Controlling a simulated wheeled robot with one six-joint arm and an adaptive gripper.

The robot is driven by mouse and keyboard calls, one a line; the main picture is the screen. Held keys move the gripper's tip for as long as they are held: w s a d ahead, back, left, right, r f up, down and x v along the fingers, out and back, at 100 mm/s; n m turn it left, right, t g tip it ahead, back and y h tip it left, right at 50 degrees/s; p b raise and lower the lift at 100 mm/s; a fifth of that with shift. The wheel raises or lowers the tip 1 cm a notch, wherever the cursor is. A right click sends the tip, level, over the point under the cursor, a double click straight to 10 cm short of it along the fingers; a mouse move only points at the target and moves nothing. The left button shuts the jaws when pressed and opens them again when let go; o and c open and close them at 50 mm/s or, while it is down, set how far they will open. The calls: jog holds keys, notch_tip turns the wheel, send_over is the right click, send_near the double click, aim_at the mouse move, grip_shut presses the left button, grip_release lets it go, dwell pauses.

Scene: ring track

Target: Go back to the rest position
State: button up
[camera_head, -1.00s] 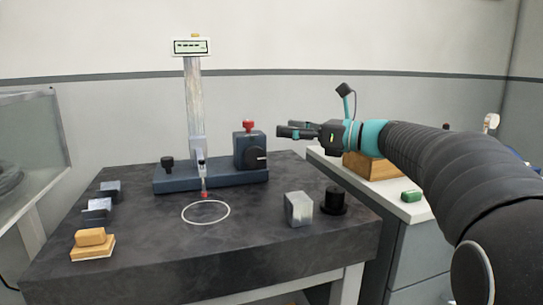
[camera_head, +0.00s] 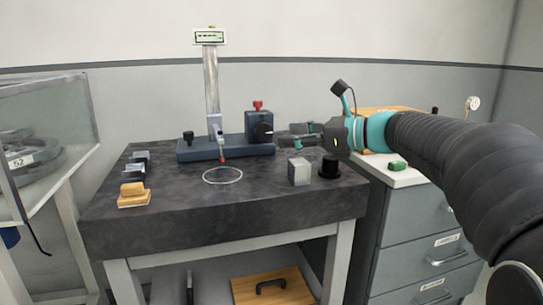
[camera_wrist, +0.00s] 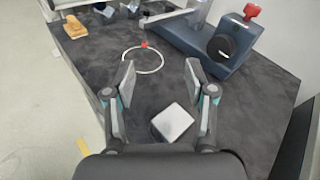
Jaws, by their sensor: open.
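My gripper (camera_head: 300,134) is open and empty. In the head view it is raised at the right side of the dark stone table (camera_head: 220,215), above or behind a silver block (camera_head: 299,171) and a black cylinder (camera_head: 329,167). In the wrist view my gripper (camera_wrist: 160,78) points over the table, with its fingers apart. The silver block (camera_wrist: 172,122) shows below, between the finger bases. Nothing is between the fingertips.
A gauge stand (camera_head: 225,149) with a tall column and display stands at the back of the table. A white ring (camera_head: 222,176) lies before it. A drawer cabinet (camera_head: 425,240) stands right, a glass case (camera_head: 45,140) left.

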jog(key=s+f+n+g+h, duration=0.2)
jog(key=s+f+n+h, duration=0.35)
jog(key=s+f, duration=0.4)
jog(key=s+d+f+n+h, duration=0.4)
jog(key=s+d+f+n, duration=0.1)
jog(key=s+f+n, duration=0.3)
jog(key=s+d+f+n+h, duration=0.5)
jog(key=s+f+n, duration=0.3)
jog(key=s, duration=0.3)
jog(key=shift+s+d+f, duration=0.15)
jog(key=shift+d+f, duration=0.1)
jog(key=shift+d, duration=0.15)
